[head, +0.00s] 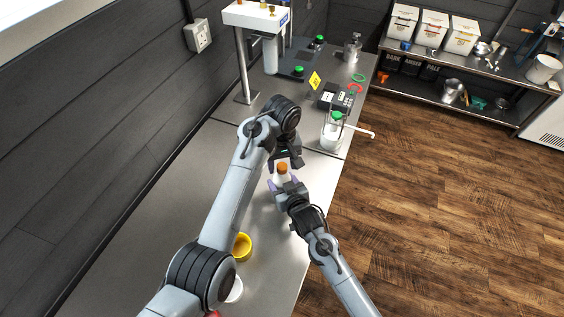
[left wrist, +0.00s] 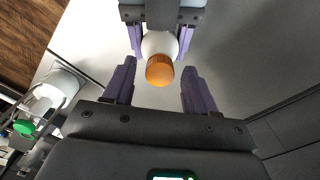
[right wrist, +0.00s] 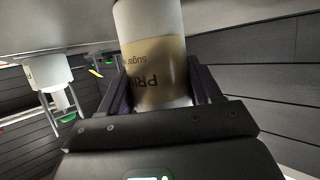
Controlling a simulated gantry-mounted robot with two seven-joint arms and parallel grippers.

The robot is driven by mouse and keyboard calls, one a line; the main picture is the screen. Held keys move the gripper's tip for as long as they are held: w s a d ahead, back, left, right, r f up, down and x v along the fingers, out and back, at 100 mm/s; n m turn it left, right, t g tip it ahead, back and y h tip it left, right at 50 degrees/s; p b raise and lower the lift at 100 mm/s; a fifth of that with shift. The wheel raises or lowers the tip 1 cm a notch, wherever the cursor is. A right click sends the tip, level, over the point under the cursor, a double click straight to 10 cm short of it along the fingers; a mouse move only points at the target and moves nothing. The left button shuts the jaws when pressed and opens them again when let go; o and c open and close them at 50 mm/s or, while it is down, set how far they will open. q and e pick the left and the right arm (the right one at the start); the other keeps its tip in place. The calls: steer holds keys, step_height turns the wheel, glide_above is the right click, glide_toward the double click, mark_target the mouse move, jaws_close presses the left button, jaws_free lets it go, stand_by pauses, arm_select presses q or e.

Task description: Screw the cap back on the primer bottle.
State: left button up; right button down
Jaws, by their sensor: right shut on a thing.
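The primer bottle (head: 281,179) is white and tan with an orange cap (head: 282,167) at its top. My right gripper (head: 286,188) is shut on the bottle's body, which fills the gap between its fingers in the right wrist view (right wrist: 155,75). Part of a printed label shows there upside down. In the left wrist view the orange cap (left wrist: 160,71) sits on the white bottle top. My left gripper (left wrist: 158,75) is open, its purple fingers apart on either side of the cap and not touching it. How tightly the cap sits cannot be told.
A yellow bowl (head: 242,246) and a white round item (head: 235,290) lie on the steel bench near my left arm. A green-capped container (head: 332,133) and a black device (head: 335,97) stand farther back. The bench's right edge is close to my right gripper.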

arm_select(q)
steer(key=shift+r, duration=0.1)
steer(key=shift+r, duration=3.7)
arm_select(e)
steer(key=shift+c, duration=0.7)
jaws_free()
steer(key=shift+s, duration=0.15)
arm_select(q)
steer(key=shift+f, duration=0.15)
arm_select(e)
steer(key=v, duration=1)
steer(key=shift+s+d+r, duration=0.2)
